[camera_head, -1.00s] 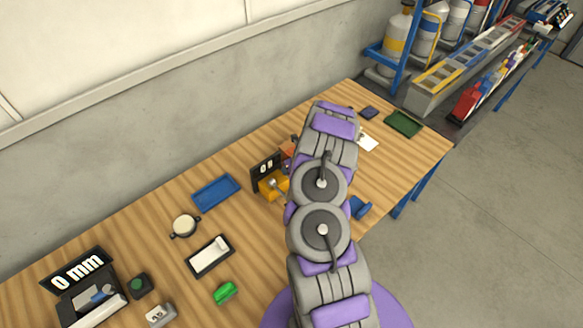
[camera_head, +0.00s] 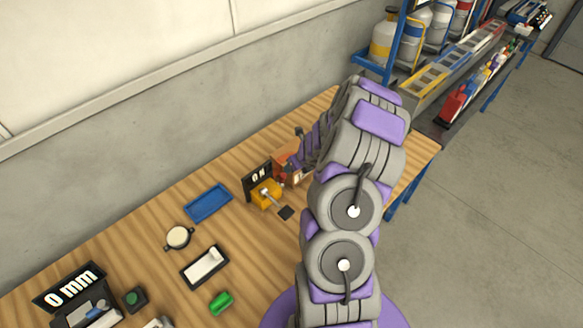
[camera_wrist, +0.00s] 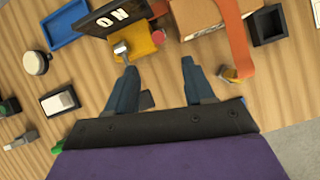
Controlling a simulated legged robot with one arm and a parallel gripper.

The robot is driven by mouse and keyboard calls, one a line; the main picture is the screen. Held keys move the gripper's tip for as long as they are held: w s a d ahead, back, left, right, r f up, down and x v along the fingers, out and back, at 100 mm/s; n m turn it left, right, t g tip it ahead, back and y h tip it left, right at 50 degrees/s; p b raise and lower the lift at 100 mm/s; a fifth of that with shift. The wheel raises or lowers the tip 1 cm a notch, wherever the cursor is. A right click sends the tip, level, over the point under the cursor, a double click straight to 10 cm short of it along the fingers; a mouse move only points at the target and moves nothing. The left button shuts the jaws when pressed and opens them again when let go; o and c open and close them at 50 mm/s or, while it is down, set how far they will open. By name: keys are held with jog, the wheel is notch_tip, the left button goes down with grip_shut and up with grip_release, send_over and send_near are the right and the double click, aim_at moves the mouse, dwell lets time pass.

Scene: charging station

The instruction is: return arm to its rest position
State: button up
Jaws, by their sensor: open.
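My gripper (camera_wrist: 158,64) shows in the wrist view with its two blue-grey fingers wide apart and nothing between them. It hangs over the wooden table (camera_head: 150,220), facing the yellow device (camera_wrist: 146,40) with a metal lever. In the head view my arm rises from the lower middle and bends left at the top. Its end is near the orange-brown box (camera_head: 288,160), beside the yellow device (camera_head: 265,194). The fingertips are hard to make out in the head view.
Gas cylinders (camera_head: 390,45) stand at the back right.

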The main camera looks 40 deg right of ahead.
jog(key=shift+v, duration=0.8)
